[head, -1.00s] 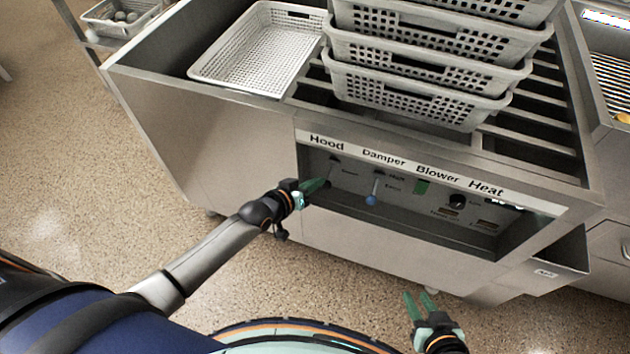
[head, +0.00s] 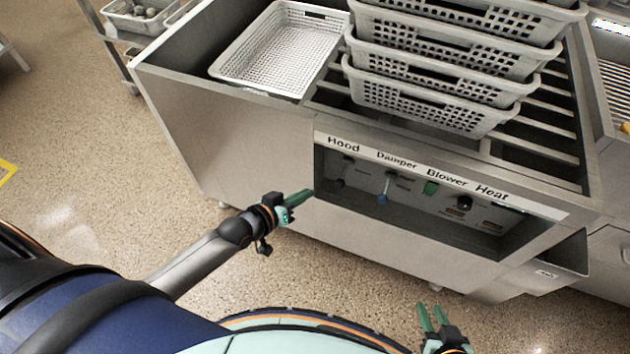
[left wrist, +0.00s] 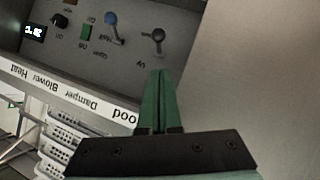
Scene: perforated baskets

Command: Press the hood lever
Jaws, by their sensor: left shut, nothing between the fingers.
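The hood lever is a dark knob (head: 340,183) at the left end of the recessed control panel, under the "Hood" label (head: 343,145). It also shows in the left wrist view (left wrist: 158,36), just beyond my fingertips. My left gripper (head: 308,194) has green fingers and is shut and empty. It is just left of the panel opening, apart from the lever. In the left wrist view its closed fingers (left wrist: 158,75) point toward the lever. My right gripper (head: 433,312) is open and empty, low in front of the steel cabinet.
Right of the hood lever are a blue-knobbed damper lever (head: 382,198), a green blower switch (head: 431,188) and a black heat knob (head: 465,202). Stacked perforated baskets (head: 430,100) and a single white basket (head: 228,66) sit on top.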

